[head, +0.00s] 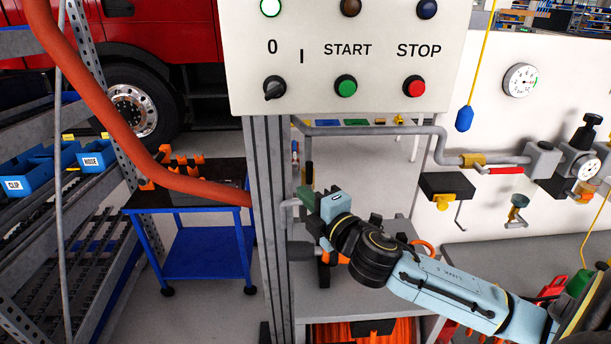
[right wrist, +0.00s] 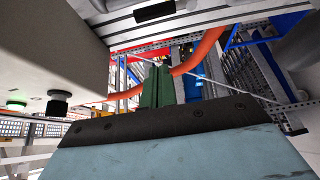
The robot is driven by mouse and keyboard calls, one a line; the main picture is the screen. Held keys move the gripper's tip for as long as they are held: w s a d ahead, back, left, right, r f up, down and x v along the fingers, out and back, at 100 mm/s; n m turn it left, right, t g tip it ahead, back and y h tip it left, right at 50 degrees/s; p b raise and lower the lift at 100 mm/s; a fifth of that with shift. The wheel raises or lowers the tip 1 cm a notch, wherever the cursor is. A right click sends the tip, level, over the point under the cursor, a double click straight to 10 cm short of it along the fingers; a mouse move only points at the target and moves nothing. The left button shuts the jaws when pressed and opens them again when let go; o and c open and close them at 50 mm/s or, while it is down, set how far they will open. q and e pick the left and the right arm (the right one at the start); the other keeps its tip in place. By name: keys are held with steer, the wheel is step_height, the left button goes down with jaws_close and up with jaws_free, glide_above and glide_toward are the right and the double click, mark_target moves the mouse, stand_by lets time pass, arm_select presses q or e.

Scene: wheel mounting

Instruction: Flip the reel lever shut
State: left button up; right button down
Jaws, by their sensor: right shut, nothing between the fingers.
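My right gripper (head: 308,198) is beside the grey post under the control panel, its green fingers pointing away from me. In the right wrist view its green fingers (right wrist: 157,84) are together with nothing between them. A small grey bar (head: 290,203) sticks out by the post, close to the fingertips; I cannot tell whether they touch it or whether it is the reel lever. A red lever handle (head: 505,170) lies roughly level on the pipe at the right, well away from the gripper. My left gripper is not in view.
The control panel (head: 340,70) hangs above the gripper on the grey post (head: 270,235). An orange hose (head: 105,115) runs down from the upper left to the post. A blue trolley (head: 207,255) stands left of the post. A grey bench (head: 375,285) lies below my right arm.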

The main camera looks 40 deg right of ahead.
mark_target(309, 173)
steer(key=w+d+p, duration=0.1)
steer(key=w+d, duration=0.2)
steer(key=w, duration=0.3)
steer(key=shift+w+d+p, duration=0.15)
steer(key=shift+d+p, duration=0.2)
steer(key=shift+d, duration=0.05)
steer(key=shift+f, duration=0.1)
